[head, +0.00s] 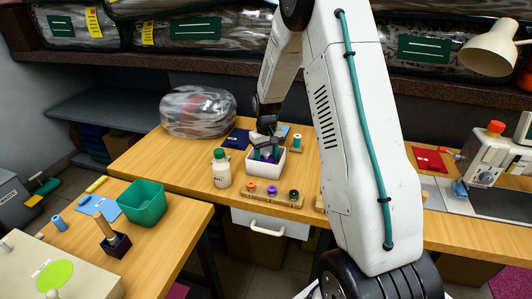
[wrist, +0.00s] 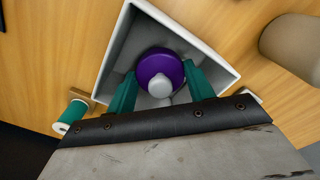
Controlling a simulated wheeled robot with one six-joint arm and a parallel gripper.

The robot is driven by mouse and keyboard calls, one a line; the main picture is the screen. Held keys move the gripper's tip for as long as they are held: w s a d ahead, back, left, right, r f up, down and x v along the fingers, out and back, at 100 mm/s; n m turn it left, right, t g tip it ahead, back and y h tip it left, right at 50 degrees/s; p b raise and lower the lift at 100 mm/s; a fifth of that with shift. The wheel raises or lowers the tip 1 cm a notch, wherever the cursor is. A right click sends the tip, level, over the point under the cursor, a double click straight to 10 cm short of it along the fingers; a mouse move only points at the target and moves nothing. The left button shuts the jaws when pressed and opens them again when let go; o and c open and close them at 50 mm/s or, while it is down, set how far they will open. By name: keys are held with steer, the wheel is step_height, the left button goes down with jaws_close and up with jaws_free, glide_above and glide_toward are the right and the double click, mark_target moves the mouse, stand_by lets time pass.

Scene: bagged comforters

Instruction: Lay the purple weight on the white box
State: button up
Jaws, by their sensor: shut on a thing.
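The purple weight (wrist: 158,70) is a round purple disc with a grey knob. It shows between the teal fingers of my gripper (wrist: 163,88), which is shut on it. The white box (wrist: 222,68) is open-topped, and in the wrist view its walls surround the weight. In the head view my gripper (head: 266,148) points down into the white box (head: 267,173), with a little purple showing at the fingers. I cannot tell whether the weight touches the box floor.
A white bottle with a green cap (head: 221,168) stands just left of the box. A wooden rack (head: 270,196) with coloured pieces lies in front. A teal spool (head: 297,142) stands behind right. A bagged bundle (head: 198,112) and a green bin (head: 143,203) are further left.

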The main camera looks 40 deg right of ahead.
steer(key=o, duration=1.2)
steer(key=shift+r, duration=3.45)
